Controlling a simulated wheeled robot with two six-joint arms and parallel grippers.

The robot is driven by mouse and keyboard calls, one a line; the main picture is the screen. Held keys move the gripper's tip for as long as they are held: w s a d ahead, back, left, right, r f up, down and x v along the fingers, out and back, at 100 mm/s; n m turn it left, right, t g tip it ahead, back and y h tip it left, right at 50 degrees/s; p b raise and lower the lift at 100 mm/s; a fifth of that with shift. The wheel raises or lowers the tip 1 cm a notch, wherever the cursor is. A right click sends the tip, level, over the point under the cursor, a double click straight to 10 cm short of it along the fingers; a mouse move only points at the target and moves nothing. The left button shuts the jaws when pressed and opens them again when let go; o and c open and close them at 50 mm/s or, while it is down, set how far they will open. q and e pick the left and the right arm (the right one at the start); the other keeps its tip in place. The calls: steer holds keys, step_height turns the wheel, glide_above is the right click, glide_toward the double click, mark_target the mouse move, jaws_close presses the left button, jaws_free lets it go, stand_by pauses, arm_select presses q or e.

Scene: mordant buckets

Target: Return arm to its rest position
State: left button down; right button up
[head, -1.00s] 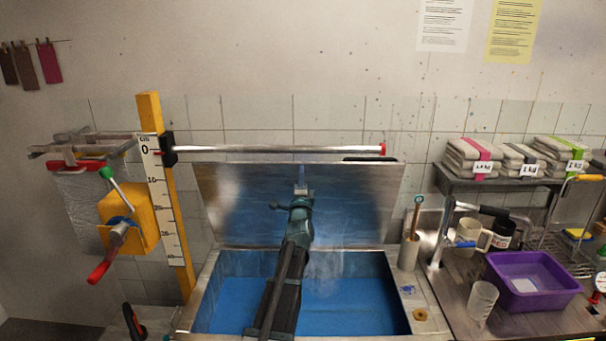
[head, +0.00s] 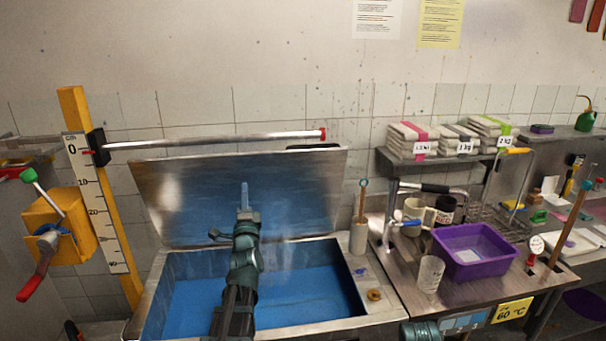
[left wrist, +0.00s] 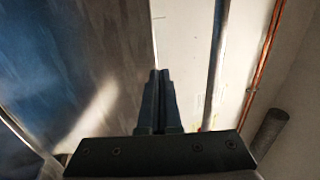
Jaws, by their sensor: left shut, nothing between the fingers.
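My left gripper (head: 244,196) is raised in front of the open steel lid of the vat (head: 160,200) in the head view. Its fingers point up and are shut with nothing between them. In the left wrist view the two fingers (left wrist: 158,95) lie together, with the steel lid (left wrist: 70,60) to their left. My left arm reaches up across the vat's blue liquid (head: 300,290). My right gripper is not clearly in view; a teal piece of my own body shows at the bottom edge.
A horizontal metal bar (head: 215,139) runs from the yellow measuring post (head: 100,200) above the lid. On the right, a bench holds a purple tub (head: 475,268), a clear beaker (head: 430,273) and a mug (head: 418,210).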

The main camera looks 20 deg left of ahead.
arm_select(q)
steer(key=w+d+f+n+g+h, duration=0.1)
steer(key=d+f+g+h, duration=0.2)
steer(key=d+f+h, duration=0.55)
steer(key=w+d+f+g+h, duration=0.1)
steer(key=d+f+g+h, duration=0.2)
steer(key=d+f, duration=1.1)
steer(key=s+d+f+n+g+h, duration=0.1)
steer(key=s+d+f+n+g, duration=0.35)
steer(key=s+d, duration=0.85)
steer(key=s+d+f+n+g+y, duration=0.1)
steer(key=s+d+f+g, duration=0.1)
steer(key=s+g, duration=0.2)
steer(key=s+d+f+n+g+y, duration=0.1)
steer(key=s+d+g, duration=0.2)
steer(key=s, duration=0.6)
steer(key=shift+s+f+g+b, duration=0.2)
steer(key=shift+f+g+b, duration=0.25)
steer(key=shift+g, duration=0.5)
steer(key=shift+n, duration=0.25)
